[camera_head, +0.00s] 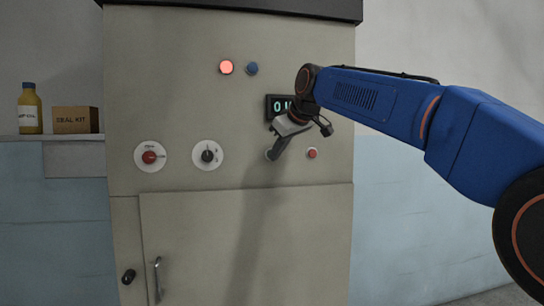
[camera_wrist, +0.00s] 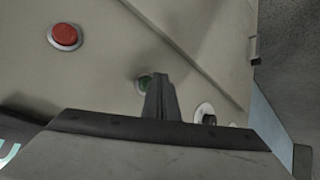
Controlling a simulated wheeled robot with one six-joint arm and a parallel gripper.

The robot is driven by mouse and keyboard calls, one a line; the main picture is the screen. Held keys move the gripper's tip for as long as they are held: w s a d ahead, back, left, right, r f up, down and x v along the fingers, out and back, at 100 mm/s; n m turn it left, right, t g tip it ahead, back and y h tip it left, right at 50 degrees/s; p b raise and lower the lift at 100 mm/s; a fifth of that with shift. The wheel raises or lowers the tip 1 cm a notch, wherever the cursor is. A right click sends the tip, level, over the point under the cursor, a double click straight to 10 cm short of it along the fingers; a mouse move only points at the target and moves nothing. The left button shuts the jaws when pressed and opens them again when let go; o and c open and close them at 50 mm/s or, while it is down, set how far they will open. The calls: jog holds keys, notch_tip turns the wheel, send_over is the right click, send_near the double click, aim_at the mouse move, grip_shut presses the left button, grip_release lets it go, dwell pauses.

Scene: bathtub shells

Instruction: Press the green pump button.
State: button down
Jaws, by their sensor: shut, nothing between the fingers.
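The green pump button (camera_wrist: 144,82) shows in the wrist view on the beige cabinet panel, partly covered by my fingers. My gripper (camera_wrist: 160,78) is shut and empty, with its fingertips at the button's right edge in that view. I cannot tell whether they touch it. In the head view my gripper (camera_head: 272,156) is at the panel, left of the red button, and hides nearly all of the green button. Only a bit of its pale ring shows there.
A red button (camera_head: 312,154) is right of my gripper, also seen in the wrist view (camera_wrist: 65,36). A black knob (camera_head: 208,155) and a red knob (camera_head: 149,157) are further left. Above are a lit red lamp (camera_head: 226,67), a blue lamp (camera_head: 252,69) and a display (camera_head: 279,105).

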dwell(0.8)
jog(key=shift+w+a, duration=0.15)
jog(key=shift+w, duration=0.25)
jog(key=shift+w+a, duration=0.1)
jog(key=shift+w, duration=0.3)
dwell(0.7)
jog(key=shift+s, duration=0.15)
jog(key=shift+s+d, duration=0.2)
jog(key=shift+s, duration=0.45)
dwell(0.3)
jog(key=shift+s+d, duration=0.25)
jog(key=shift+s, duration=0.55)
jog(key=shift+s+d, duration=0.2)
jog(key=shift+s, duration=0.65)
jog(key=shift+s+d, duration=0.25)
jog(key=shift+s, duration=0.55)
